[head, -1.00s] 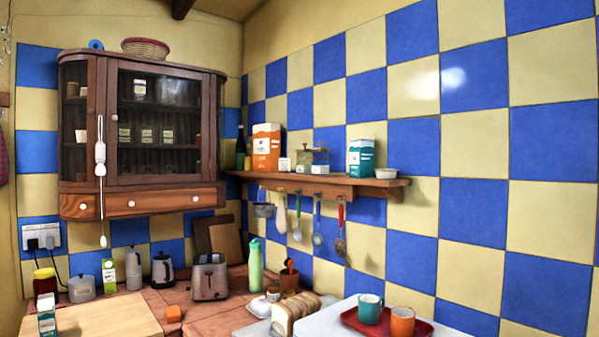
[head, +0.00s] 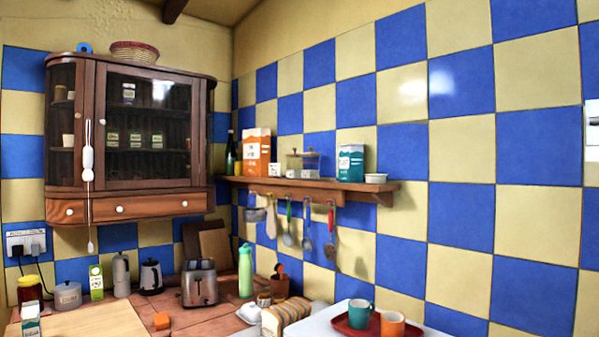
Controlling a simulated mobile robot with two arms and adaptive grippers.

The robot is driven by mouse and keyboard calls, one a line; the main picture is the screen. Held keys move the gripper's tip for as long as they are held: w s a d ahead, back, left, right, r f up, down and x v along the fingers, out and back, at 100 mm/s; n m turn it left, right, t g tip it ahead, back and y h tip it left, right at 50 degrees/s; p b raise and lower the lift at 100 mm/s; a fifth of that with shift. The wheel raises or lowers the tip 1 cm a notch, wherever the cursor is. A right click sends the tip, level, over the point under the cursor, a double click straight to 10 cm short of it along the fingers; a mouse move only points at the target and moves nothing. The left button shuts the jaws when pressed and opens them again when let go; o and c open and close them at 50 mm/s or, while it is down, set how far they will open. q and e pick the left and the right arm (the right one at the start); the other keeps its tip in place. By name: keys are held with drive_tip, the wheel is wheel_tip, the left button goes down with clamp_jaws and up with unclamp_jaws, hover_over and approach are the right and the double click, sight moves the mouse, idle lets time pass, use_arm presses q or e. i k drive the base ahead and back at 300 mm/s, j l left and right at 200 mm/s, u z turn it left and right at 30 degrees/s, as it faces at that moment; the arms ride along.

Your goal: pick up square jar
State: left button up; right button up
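A squarish clear container with a knobbed lid (head: 303,163) stands on the wooden wall shelf (head: 325,184). It is between the orange box and the teal box, with small white items in front of it. It looks like the square jar, though it is small in view. Neither of my grippers shows in the head view.
An orange box (head: 257,157), a teal box (head: 350,163) and a small white bowl (head: 376,179) share the shelf. Utensils hang below it. A toaster (head: 199,284), a green bottle (head: 245,271), bread (head: 286,316) and a red tray (head: 351,329) with two mugs stand below.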

sight(294, 163)
drive_tip(key=i+j+u, duration=0.35)
drive_tip(key=i+j, duration=0.2)
drive_tip(key=i, duration=0.2)
